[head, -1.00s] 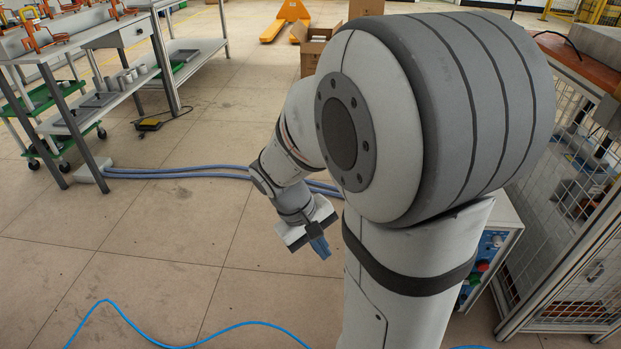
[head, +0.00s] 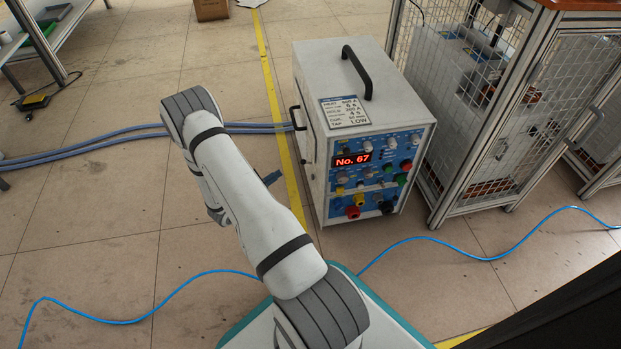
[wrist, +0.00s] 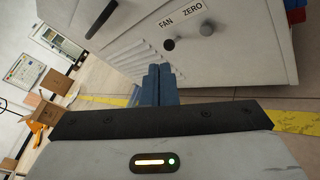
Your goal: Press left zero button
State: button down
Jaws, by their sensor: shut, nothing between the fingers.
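The induction heater (head: 345,90) is a pale box standing on the floor, with a blue front panel and a red display reading "No. 67". In the wrist view its pale wall (wrist: 130,50) carries a label reading "FAN ZERO" (wrist: 181,14). A dark round button (wrist: 207,28) sits by the word ZERO, and another round button (wrist: 168,44) by FAN. My gripper (wrist: 161,68) is shut and empty, its blue fingers together below the FAN button in the picture. In the head view my gripper (head: 272,178) shows partly, left of the heater, mostly hidden by my arm.
A mesh-walled frame (head: 500,110) stands right of the heater. Grey-blue hoses (head: 120,133) run to the heater's left side. A thin blue cable (head: 450,250) crosses the floor. A yellow line (head: 270,85) passes left of the heater. The floor at left is mostly clear.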

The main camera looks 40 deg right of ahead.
aim_at(313, 177)
jog(key=f, duration=0.1)
jog(key=f+n+t, duration=0.1)
jog(key=f, duration=0.1)
jog(key=f+t, duration=0.1)
jog(key=f, duration=0.1)
jog(key=shift+w+a+n, duration=0.1)
jog(key=shift+w+n, duration=0.25)
jog(key=shift+n, duration=0.05)
jog(key=s+d, duration=0.4)
jog(key=d, duration=0.3)
jog(key=shift+s+d, duration=0.25)
jog(key=shift+s, duration=0.1)
dwell(1.6)
jog(key=shift+s+d, duration=0.2)
jog(key=shift+d, duration=0.15)
